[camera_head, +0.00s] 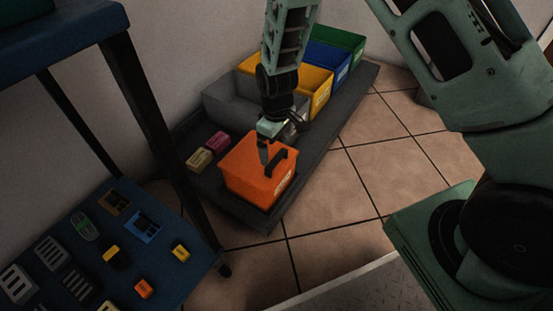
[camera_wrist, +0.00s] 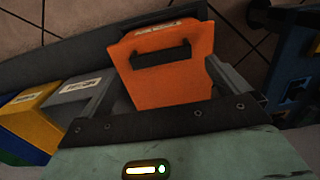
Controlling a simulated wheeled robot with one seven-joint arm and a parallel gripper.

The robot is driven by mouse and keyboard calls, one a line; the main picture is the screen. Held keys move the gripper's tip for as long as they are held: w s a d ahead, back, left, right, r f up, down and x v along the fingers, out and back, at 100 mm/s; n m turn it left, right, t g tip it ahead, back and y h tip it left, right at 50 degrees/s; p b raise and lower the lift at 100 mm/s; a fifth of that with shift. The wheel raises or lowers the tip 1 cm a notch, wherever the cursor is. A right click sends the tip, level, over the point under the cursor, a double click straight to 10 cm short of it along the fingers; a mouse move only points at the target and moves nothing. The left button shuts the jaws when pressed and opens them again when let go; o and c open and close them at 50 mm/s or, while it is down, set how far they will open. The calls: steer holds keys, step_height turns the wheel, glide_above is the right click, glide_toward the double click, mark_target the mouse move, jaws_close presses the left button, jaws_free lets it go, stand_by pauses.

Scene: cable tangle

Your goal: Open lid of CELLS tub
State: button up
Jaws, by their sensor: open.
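An orange tub (camera_head: 250,184) with an orange lid and a dark handle (camera_head: 276,162) on top stands at the near end of a dark tray. Its label is too small to read, so I cannot tell from lettering whether it is the CELLS tub. The orange lid (camera_wrist: 175,85) and the dark handle (camera_wrist: 160,53) also show in the wrist view. The lid appears to be on the tub. My gripper (camera_head: 277,143) is open and empty just above the back part of the orange lid, apart from the handle as far as I can see. It hides part of the tub's rear.
Grey (camera_head: 233,104), yellow (camera_head: 316,84), blue (camera_head: 329,61) and green (camera_head: 347,44) tubs line the dark tray (camera_head: 330,120) behind. Pink (camera_head: 217,141) and cream (camera_head: 199,159) blocks lie left of the orange tub. A blue shelf unit (camera_head: 70,222) with small parts stands at left.

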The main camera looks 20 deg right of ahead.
mark_target(277, 159)
step_height(277, 159, down, 4)
steer(key=shift+f+b, duration=0.15)
steer(key=shift+b, duration=0.6)
